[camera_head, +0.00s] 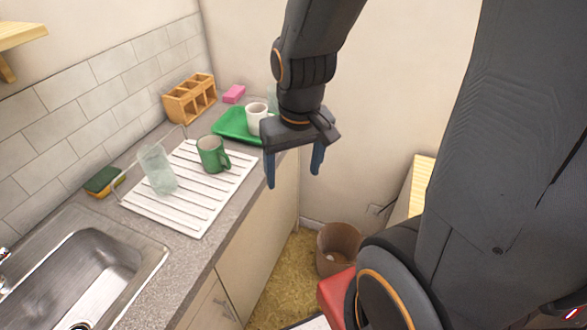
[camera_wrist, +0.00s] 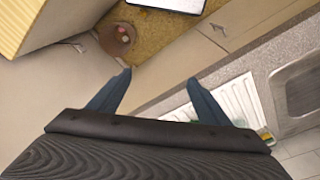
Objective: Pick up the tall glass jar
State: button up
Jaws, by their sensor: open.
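A tall clear glass jar (camera_head: 157,170) stands, looking slightly tilted in the picture, on the white ribbed draining board (camera_head: 205,205) beside the sink in the head view. My gripper (camera_head: 293,178) is open and empty, to the right of the jar and out past the counter's front edge, fingers pointing down. In the wrist view my gripper (camera_wrist: 158,78) has its two blue fingers apart with nothing between them. The draining board (camera_wrist: 236,97) shows at the right there; I cannot make out the jar in that view.
A green mug (camera_head: 211,156) stands on the board right of the jar. Behind are a green tray (camera_head: 228,128) with a white mug (camera_head: 256,114), another partly hidden glass (camera_head: 272,98) and a wooden rack (camera_head: 190,103). A sponge (camera_head: 103,181) and sink (camera_head: 75,270) lie left.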

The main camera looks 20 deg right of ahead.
aim_at(160, 174)
jog(key=k, duration=1)
jog(key=u, duration=1.15)
jog(key=i, duration=0.7)
jog(key=z, duration=1.6)
